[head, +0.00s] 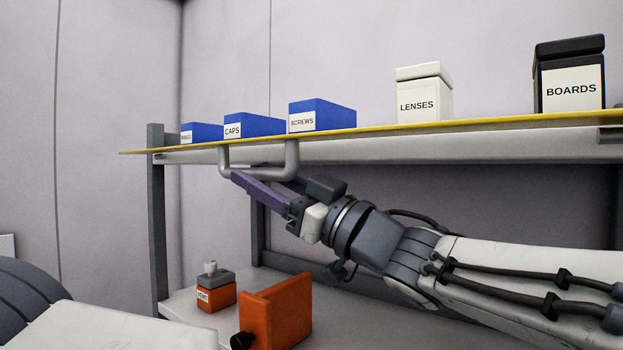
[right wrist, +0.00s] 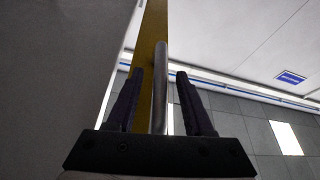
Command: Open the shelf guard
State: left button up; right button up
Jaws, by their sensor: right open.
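The shelf guard (head: 400,128) shows as a thin yellow strip, seen nearly edge-on along the shelf in the head view. In the right wrist view it is a yellow band (right wrist: 152,35). A grey U-shaped handle (head: 292,158) hangs below the strip near its left end. My right gripper (head: 252,176) is at the handle's lower bar from the right. In the right wrist view the handle bar (right wrist: 160,95) runs between the two open fingers (right wrist: 159,74), with gaps on both sides. My left gripper is out of view.
Blue boxes, CAPS (head: 253,125) and SCREWS (head: 320,116) among them, stand with the LENSES box (head: 424,95) and BOARDS box (head: 570,76) above the strip. An orange block (head: 283,312) and small orange container (head: 215,292) stand on the lower surface, left of my right arm.

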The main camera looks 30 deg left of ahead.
jog(key=b+v, duration=0.2)
jog(key=v, duration=0.6)
jog(key=shift+d+f+b, duration=0.15)
jog(key=shift+d+b, duration=0.2)
jog(key=shift+b, duration=0.05)
